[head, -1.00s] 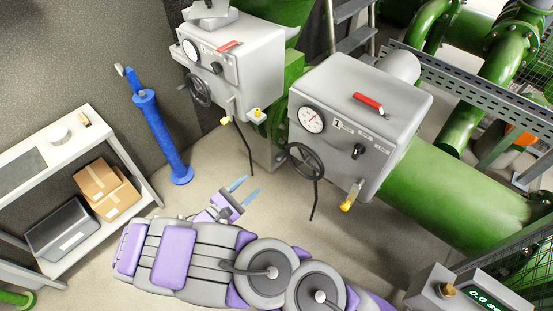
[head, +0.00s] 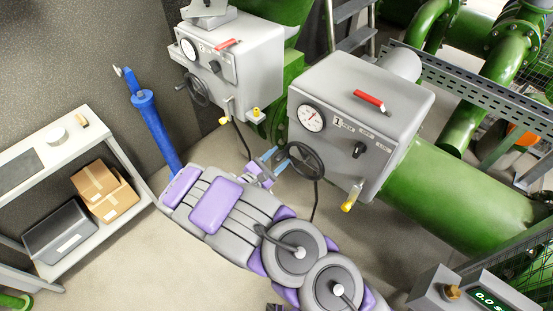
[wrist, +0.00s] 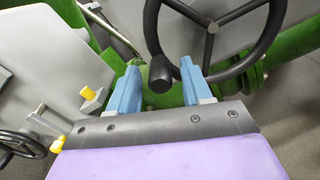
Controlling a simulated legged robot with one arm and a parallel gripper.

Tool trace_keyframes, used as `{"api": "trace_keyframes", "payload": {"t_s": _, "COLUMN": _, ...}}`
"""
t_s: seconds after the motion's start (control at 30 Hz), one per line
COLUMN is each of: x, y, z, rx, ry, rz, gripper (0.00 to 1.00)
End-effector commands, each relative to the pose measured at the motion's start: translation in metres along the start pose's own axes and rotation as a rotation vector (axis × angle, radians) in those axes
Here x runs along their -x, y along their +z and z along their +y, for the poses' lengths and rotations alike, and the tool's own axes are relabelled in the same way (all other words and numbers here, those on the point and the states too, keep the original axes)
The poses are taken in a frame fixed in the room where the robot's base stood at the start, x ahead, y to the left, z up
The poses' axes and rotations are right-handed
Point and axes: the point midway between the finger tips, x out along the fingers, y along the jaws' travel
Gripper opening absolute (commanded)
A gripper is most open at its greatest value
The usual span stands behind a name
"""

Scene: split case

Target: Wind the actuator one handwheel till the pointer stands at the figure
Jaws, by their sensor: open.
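The actuator marked 1 is a grey box (head: 345,95) right of centre in the head view. On its front are a round dial (head: 311,117) with a red pointer, whose figures are too small to read, and a black handwheel (head: 305,160). The wheel (wrist: 273,40) fills the top of the wrist view, with its dark knob (wrist: 160,75) at its lower left. My gripper (head: 271,160) is at the wheel's left edge. In the wrist view my open gripper (wrist: 160,84) has its blue fingers on either side of the knob; whether they touch it, I cannot tell.
A second grey actuator (head: 245,55) with its own handwheel (head: 195,90) stands to the left. A yellow-ended fitting (head: 347,206) hangs under box 1. A blue post (head: 150,125) and a shelf with cartons (head: 97,180) stand left. A green pipe (head: 465,200) runs right.

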Motion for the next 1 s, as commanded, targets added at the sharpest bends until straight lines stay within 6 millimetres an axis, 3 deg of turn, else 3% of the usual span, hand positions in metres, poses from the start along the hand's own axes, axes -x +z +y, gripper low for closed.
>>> {"api": "trace_keyframes", "payload": {"t_s": 0.2, "x": 0.0000, "y": 0.0001, "z": 0.0002, "rx": 0.000, "ry": 0.000, "rz": 0.000, "gripper": 0.47}}
{"api": "trace_keyframes", "payload": {"t_s": 0.7, "x": 0.0001, "y": 0.0001, "z": 0.0005, "rx": 0.000, "ry": 0.000, "rz": 0.000, "gripper": 0.00}}
{"api": "trace_keyframes", "payload": {"t_s": 1.0, "x": 0.0002, "y": 0.0001, "z": 0.0009, "rx": 0.000, "ry": 0.001, "rz": 0.000, "gripper": 0.00}}
